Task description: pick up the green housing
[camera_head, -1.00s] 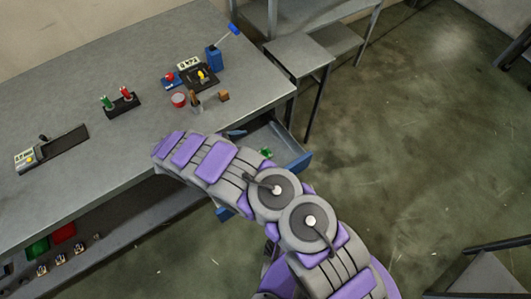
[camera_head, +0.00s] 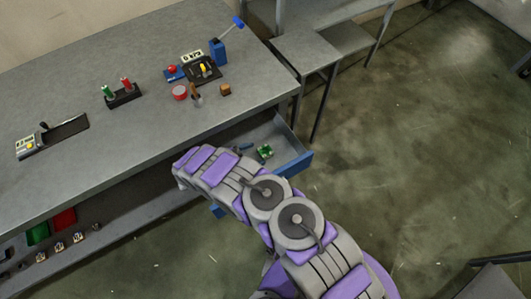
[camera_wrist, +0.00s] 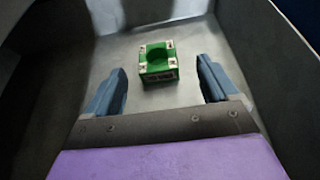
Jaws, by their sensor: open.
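The green housing (camera_wrist: 158,66) is a small green block with a round recess in its top and pale corner pieces. It sits on the floor of the open drawer (camera_head: 292,168). In the head view the housing (camera_head: 265,152) shows beside my arm, near the drawer's front. In the wrist view my gripper (camera_wrist: 160,84) is open, with one blue finger on each side of the housing and clear gaps to both. The housing lies between and slightly beyond the fingertips, touching neither.
Drawer walls (camera_wrist: 262,60) rise close on both sides of my gripper. The workbench top (camera_head: 150,125) overhangs the drawer's back. On it stand a red-topped cup (camera_head: 180,92), a brown block (camera_head: 225,89) and a blue lever box (camera_head: 218,52). Open floor lies to the right.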

